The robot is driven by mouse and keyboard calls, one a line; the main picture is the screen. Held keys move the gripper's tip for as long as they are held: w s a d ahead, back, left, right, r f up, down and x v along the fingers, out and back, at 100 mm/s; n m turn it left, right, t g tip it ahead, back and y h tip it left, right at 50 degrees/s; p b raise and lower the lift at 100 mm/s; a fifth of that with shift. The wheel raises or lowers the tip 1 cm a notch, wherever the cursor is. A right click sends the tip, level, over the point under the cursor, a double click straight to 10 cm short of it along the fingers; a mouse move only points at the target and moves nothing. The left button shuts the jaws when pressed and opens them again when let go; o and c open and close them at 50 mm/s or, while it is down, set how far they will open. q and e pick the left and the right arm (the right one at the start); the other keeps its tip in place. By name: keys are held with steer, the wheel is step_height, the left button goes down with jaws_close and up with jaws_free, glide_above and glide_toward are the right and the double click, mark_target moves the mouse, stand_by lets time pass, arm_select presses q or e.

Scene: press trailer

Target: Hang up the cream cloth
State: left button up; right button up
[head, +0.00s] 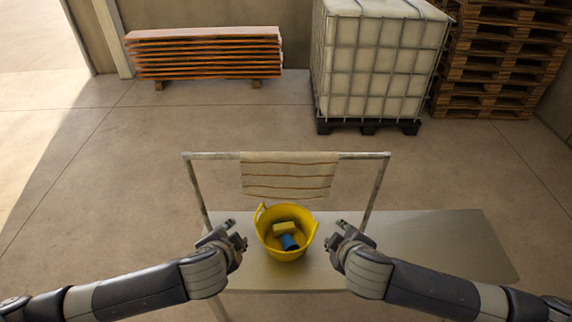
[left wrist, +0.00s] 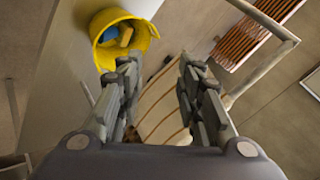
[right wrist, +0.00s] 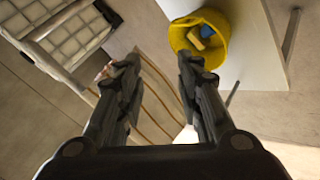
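The cream cloth (head: 289,176) with brown stripes hangs over the top bar of a metal rail (head: 218,156) at the back of the table. It also shows between the fingers in the left wrist view (left wrist: 160,112) and in the right wrist view (right wrist: 158,95). My left gripper (head: 241,236) is open and empty, left of the yellow bucket and below the cloth. My right gripper (head: 335,238) is open and empty, right of the bucket. Both are apart from the cloth.
A yellow bucket (head: 268,240) holding a yellow sponge (head: 285,228) and a blue item (head: 289,242) stands on the table (head: 440,245) between my grippers. The table's right side is clear. Stacked boards (head: 205,55), a caged white tank (head: 378,65) and pallets (head: 500,60) stand behind.

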arm_select(q)
steer(key=shift+s, duration=0.55)
arm_select(e)
steer(key=shift+s, duration=0.55)
arm_select(q)
steer(key=shift+w, duration=0.25)
arm_select(e)
steer(key=shift+w, duration=0.25)
arm_select(q)
steer(key=shift+f, duration=0.1)
arm_select(e)
steer(key=shift+f, duration=0.1)
